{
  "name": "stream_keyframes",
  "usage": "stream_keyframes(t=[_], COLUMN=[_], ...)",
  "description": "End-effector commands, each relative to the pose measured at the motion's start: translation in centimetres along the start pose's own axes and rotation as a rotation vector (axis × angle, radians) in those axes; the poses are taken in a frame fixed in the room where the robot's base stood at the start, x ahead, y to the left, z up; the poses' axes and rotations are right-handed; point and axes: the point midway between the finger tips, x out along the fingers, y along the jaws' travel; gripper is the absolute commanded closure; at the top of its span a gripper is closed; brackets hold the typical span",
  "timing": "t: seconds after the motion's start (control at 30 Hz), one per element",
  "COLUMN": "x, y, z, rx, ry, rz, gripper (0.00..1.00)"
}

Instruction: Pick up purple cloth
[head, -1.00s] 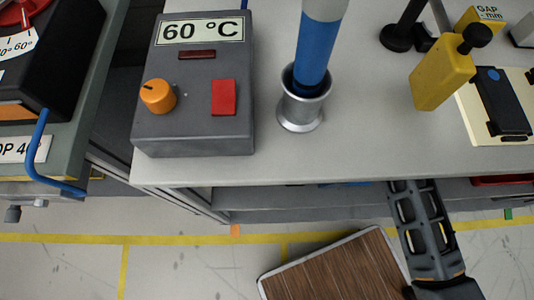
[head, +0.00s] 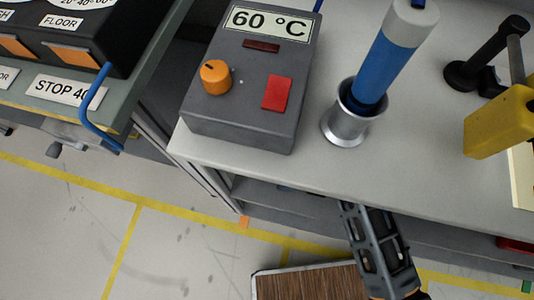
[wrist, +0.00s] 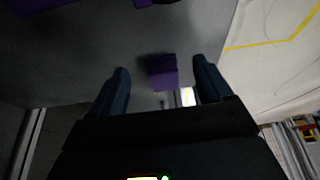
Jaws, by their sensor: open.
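A small purple block-like shape (wrist: 162,72), which looks like the folded purple cloth, shows in the wrist view ahead of my gripper (wrist: 160,65). My gripper is open, with one dark blue finger on each side of the purple shape in the picture. The purple shape appears beyond the fingertips; I cannot tell the exact gap. In the head view my arm reaches under the bench top, which hides my gripper and the cloth.
The bench (head: 270,170) carries a grey 60 °C box (head: 250,75), a metal cup (head: 345,128) with a blue-handled tool, and a yellow block (head: 498,122). Its overhanging edge is above my arm. A wooden board (head: 310,283) is below. Other purple pieces (wrist: 40,5) show at the wrist view's top.

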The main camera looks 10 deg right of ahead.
Motion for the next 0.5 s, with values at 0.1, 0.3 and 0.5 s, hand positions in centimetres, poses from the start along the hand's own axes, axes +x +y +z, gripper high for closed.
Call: stream_keyframes(t=[0.1, 0.3, 0.5], x=[0.3, 1.5, 4.1], y=[0.1, 0.0, 0.0], z=[-0.7, -3.7, -4.0], rx=[-0.002, -0.004, 0.0], ry=[0.0, 0.0, -0.001], rz=[0.001, -0.001, -0.001], gripper=[0.21, 0.21, 0.21])
